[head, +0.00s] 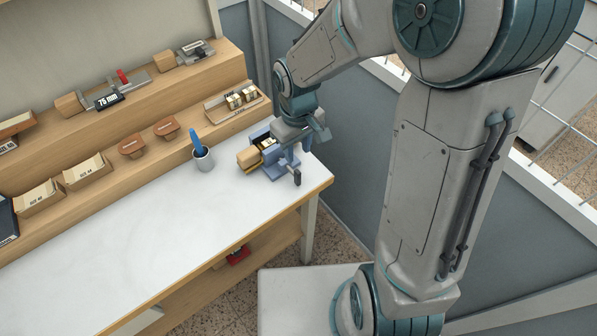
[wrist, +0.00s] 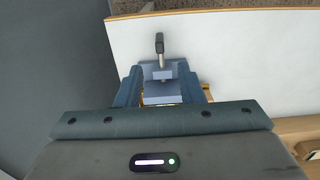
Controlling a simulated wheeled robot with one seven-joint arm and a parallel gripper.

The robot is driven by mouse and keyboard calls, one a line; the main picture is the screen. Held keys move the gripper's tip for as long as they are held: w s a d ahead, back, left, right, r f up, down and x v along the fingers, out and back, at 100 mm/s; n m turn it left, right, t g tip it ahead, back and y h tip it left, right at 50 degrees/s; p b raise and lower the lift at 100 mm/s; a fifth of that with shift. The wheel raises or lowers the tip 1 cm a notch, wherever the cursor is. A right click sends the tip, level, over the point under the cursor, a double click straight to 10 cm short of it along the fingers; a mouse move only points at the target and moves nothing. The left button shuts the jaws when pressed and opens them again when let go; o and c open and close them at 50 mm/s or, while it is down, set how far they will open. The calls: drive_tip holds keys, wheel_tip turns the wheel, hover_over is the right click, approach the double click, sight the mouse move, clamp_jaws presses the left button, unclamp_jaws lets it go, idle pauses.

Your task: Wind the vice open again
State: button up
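The blue vice (head: 268,170) stands at the right end of the white bench top, with a tan block and a yellow part at its left side. Its dark crank handle (head: 297,178) hangs at the near end. In the wrist view, the vice (wrist: 163,73) shows ahead of my gripper, with the handle (wrist: 160,43) beyond it. My gripper (head: 296,151) is down over the vice. In the wrist view, the fingers of my gripper (wrist: 161,92) stand apart, one on each side of the vice. The jaw gap is largely hidden by my gripper.
A grey cup (head: 203,160) with a blue-handled tool stands left of the vice. A wooden tray (head: 220,113) with small blocks sits on the shelf behind. The bench top (head: 150,235) is clear towards the front left. A grey partition (head: 345,150) stands close on the right.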

sight(298, 172)
wheel_tip(298, 172, down, 12)
drive_tip(key=shift+r, duration=0.1)
idle(0.5)
clamp_jaws()
